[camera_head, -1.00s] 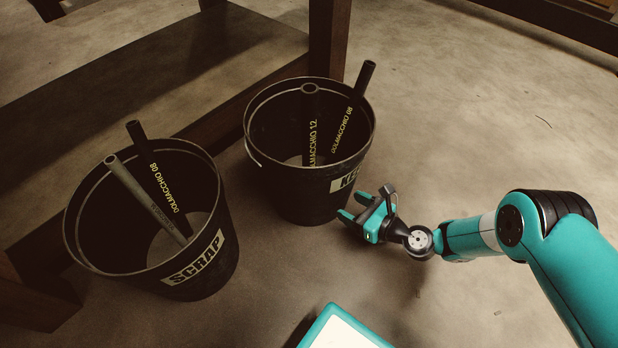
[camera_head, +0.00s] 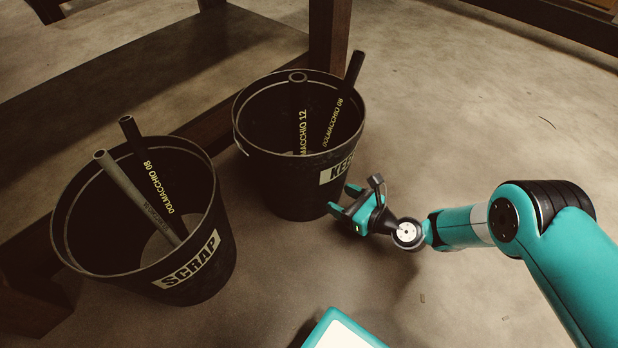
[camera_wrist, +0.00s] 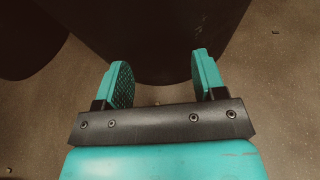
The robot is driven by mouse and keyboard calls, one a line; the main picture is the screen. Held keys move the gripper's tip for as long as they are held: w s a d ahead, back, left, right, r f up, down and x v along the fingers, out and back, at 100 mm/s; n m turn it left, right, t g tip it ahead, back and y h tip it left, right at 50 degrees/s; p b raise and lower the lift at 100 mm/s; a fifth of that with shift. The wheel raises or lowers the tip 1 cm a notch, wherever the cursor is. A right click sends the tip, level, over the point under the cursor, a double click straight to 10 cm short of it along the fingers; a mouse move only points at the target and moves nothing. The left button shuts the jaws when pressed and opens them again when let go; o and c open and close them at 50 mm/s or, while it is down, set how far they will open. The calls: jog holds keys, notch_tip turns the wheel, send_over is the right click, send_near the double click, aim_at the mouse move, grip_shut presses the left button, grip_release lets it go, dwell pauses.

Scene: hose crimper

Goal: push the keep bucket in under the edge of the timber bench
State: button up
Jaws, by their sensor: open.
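The keep bucket (camera_head: 283,187) is black and stands upright on the floor in the head view, with two labelled hoses leaning inside it. Its white label, partly readable, faces right. Its far side is close to the dark leg and low rail of the timber bench (camera_head: 331,38). My gripper (camera_head: 341,199) is open and empty, low at the bucket's right front side, fingertips at or very near its wall. In the wrist view the bucket's dark wall (camera_wrist: 150,40) fills the top middle, just beyond my two teal fingers (camera_wrist: 161,78). Whether they touch it I cannot tell.
The scrap bucket (camera_head: 205,275), black with two hoses, stands upright at the left, a narrow gap from the keep bucket. A dark timber foot (camera_head: 30,308) is at the lower left. The floor (camera_head: 480,110) to the right is clear.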

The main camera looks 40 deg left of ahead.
jog(key=shift+r+b+x, duration=0.2)
jog(key=shift+b+x, duration=0.5)
jog(key=shift+x, duration=0.2)
jog(key=shift+r+b+x, duration=0.25)
jog(key=shift+b+x, duration=0.5)
jog(key=shift+x, duration=0.15)
jog(key=shift+r+b+x, duration=0.2)
jog(key=shift+b+x, duration=0.5)
jog(key=shift+x, duration=0.25)
jog(key=shift+a+r, duration=0.1)
jog(key=p+v, duration=0.1)
jog(key=v, duration=0.1)
jog(key=f+p+v, duration=0.1)
jog(key=p+v, duration=0.1)
jog(key=shift+d+r, duration=0.1)
jog(key=shift+d, duration=0.45)
jog(key=shift+d+p, duration=0.4)
jog(key=shift+d, duration=0.15)
